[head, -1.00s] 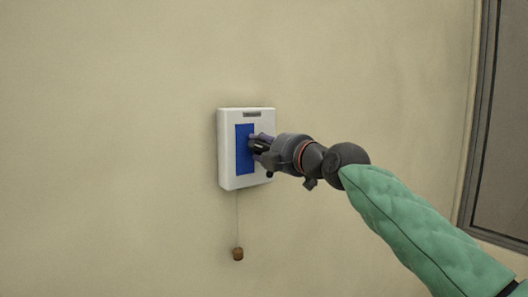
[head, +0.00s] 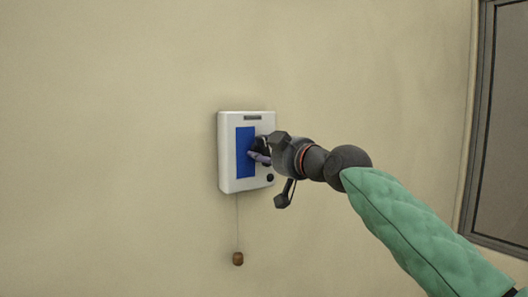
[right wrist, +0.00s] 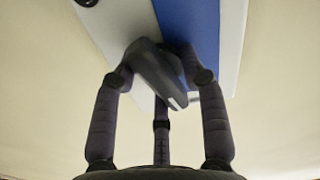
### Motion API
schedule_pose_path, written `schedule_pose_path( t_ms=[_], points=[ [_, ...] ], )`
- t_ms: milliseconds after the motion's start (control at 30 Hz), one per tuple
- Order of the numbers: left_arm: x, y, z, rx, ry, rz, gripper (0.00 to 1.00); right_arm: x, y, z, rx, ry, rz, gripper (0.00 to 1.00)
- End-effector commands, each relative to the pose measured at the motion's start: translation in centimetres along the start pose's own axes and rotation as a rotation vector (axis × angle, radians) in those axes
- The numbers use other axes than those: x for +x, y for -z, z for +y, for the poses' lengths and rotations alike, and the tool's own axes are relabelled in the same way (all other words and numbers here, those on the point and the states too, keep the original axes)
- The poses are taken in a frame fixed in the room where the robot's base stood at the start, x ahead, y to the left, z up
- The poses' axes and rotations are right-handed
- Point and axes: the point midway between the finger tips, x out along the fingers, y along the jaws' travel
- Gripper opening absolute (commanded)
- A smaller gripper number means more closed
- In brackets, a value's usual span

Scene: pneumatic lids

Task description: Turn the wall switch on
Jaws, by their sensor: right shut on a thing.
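The wall switch (head: 228,160) is a white box on the wall with a blue front panel (head: 245,165). In the right wrist view the blue panel (right wrist: 190,25) fills the top middle. My right gripper (head: 258,150) is at the right side of the box's front. In the right wrist view its dark fingers close around a dark grey lever (right wrist: 155,70) of the switch, which is tilted across the picture. In the head view the fingers hide this lever. My left gripper is in neither view.
A small black round knob (head: 270,178) is at the box's lower right. A cord with a brown bead (head: 238,259) hangs below the box. A dark-framed panel (head: 500,130) stands at the far right. The wall around the box is bare.

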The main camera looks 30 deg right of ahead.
Motion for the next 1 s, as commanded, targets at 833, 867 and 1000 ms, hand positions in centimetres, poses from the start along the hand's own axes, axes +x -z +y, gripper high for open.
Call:
schedule_pose_path(
  t_ms=[833, 867, 1000],
  points=[
    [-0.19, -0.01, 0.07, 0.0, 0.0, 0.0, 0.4, -0.46, 0.48, 0.6, 0.303, -0.012, 0.018, 0.1],
    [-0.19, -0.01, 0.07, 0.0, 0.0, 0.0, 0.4, -0.46, 0.47, 0.6, 0.303, -0.012, 0.018, 0.1],
    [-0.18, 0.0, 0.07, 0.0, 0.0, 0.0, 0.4, -0.44, 0.45, 0.58, 0.303, -0.012, 0.017, 0.1]
  ],
)
